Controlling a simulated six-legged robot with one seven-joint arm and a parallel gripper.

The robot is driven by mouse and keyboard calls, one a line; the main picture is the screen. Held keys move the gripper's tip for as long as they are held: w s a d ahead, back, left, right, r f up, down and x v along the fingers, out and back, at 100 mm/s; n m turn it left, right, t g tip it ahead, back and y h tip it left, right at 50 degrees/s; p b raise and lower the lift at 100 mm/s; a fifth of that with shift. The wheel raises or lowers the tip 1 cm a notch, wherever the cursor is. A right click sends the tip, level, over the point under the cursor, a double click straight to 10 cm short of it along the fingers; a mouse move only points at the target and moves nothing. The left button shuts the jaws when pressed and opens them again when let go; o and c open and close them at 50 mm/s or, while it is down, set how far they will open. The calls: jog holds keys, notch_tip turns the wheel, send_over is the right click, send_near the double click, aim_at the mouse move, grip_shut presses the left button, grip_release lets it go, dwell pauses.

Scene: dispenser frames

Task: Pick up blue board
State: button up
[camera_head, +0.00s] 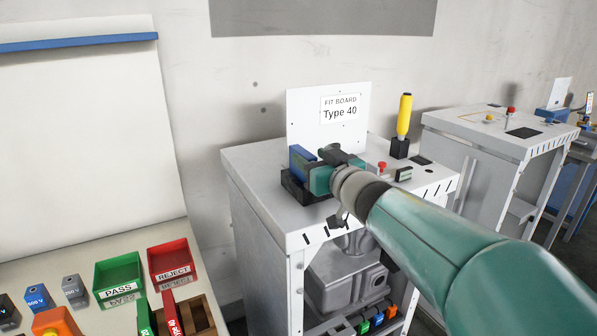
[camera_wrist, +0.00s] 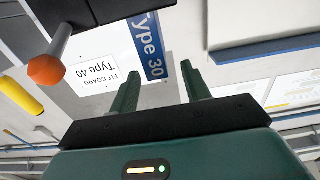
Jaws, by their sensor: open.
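The blue board (camera_head: 302,160) stands in a black holder (camera_head: 292,190) on top of the white station, partly hidden by my gripper. In the wrist view the blue board (camera_wrist: 150,47) reads "Type 30"; its near end shows between my fingertips, closer to the left finger. My gripper (camera_head: 322,170) is beside the board on its right in the head view. In the wrist view my gripper (camera_wrist: 160,71) has its two fingers wide apart with nothing clasped. Whether a finger touches the board cannot be told.
A white panel (camera_head: 305,125) behind the board reads "FIT BOARD Type 40". A yellow-handled tool (camera_head: 404,115) and a red button (camera_head: 382,166) stand right on the station. A green PASS bin (camera_head: 117,272) and a red REJECT bin (camera_head: 170,255) sit on the left table.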

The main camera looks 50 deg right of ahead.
aim_at(303, 151)
jog(key=shift+f+x, duration=0.15)
jog(key=shift+x, duration=1.15)
jog(key=shift+f+x, duration=0.1)
jog(key=shift+x, duration=1.2)
grip_shut()
